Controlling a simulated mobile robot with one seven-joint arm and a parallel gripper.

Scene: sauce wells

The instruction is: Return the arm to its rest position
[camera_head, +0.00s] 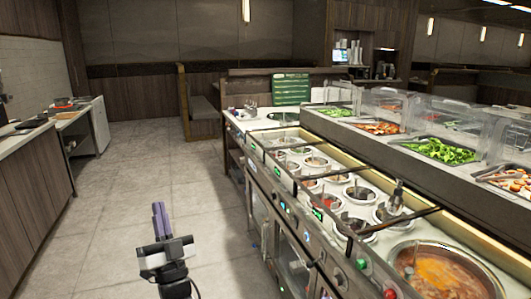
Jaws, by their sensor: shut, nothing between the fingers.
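My gripper (159,222) shows at the lower left of centre in the head view. Its purple fingers point up and sit together with nothing between them. The white and black gripper body (166,257) is below them, over the tiled floor and to the left of the sauce counter. It appears apart from the counter. The rest of my arm is mostly cut off by the bottom edge of the view.
The counter with several sauce wells (333,180) runs along the right. A large soup pot (445,272) is at its near end. Food trays under clear covers (445,150) stand behind. A wooden counter (30,180) is at left. The tiled floor (120,190) between is clear.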

